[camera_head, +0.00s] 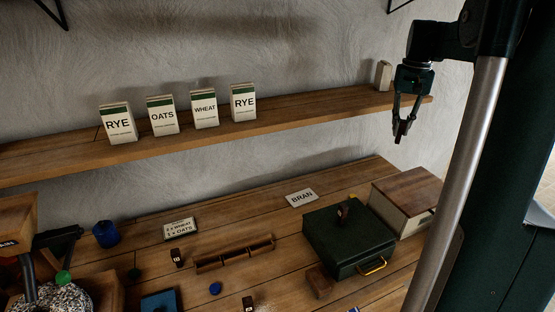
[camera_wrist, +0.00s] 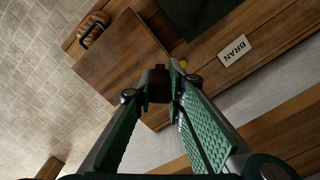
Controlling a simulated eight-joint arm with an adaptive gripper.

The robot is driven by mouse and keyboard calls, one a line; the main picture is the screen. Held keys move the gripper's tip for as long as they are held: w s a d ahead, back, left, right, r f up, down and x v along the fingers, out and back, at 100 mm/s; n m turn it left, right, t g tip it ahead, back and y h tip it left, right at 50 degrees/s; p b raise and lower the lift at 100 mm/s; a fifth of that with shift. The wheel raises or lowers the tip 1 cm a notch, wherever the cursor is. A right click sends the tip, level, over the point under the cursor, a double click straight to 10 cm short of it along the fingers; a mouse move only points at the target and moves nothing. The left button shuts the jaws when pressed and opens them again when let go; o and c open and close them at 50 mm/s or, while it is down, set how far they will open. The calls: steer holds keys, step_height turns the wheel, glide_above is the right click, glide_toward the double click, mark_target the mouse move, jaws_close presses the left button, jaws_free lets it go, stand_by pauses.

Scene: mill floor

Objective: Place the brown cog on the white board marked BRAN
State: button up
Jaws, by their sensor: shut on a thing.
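My gripper (camera_head: 403,122) hangs high at the right, in front of the shelf's right end. It is shut on a small dark brown piece, seen between the fingertips in the wrist view (camera_wrist: 158,84). The piece looks like the brown cog, but its teeth cannot be made out. The white board marked BRAN (camera_head: 301,198) lies flat on the bench behind the green case, with nothing on it. It also shows at the upper right of the wrist view (camera_wrist: 235,50). My gripper is well above the board and to its right in the head view.
A dark green case (camera_head: 340,245) with a small dark thing (camera_head: 343,211) on top stands before the board. A brown-lidded box (camera_head: 408,195) is right of it. A shelf (camera_head: 290,122) with several labelled packets runs above. Bare bench lies left of the board.

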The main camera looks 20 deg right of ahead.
steer(key=shift+a, duration=0.1)
steer(key=shift+w+a+f+p, duration=0.1)
steer(key=shift+a+f+p, duration=0.2)
steer(key=shift+a+f, duration=0.1)
steer(key=s+a+f+n+p, duration=0.2)
steer(key=a+f+n+p, duration=0.3)
steer(key=a+f, duration=0.5)
steer(key=n+p, duration=0.3)
steer(key=p, duration=0.3)
glide_above(346, 234)
step_height(346, 234, down, 7)
steer(key=shift+w+r, duration=0.1)
steer(key=shift+r, duration=0.1)
steer(key=shift+f, duration=2.95)
steer(key=shift+f, duration=0.15)
steer(key=shift+f, duration=1.9)
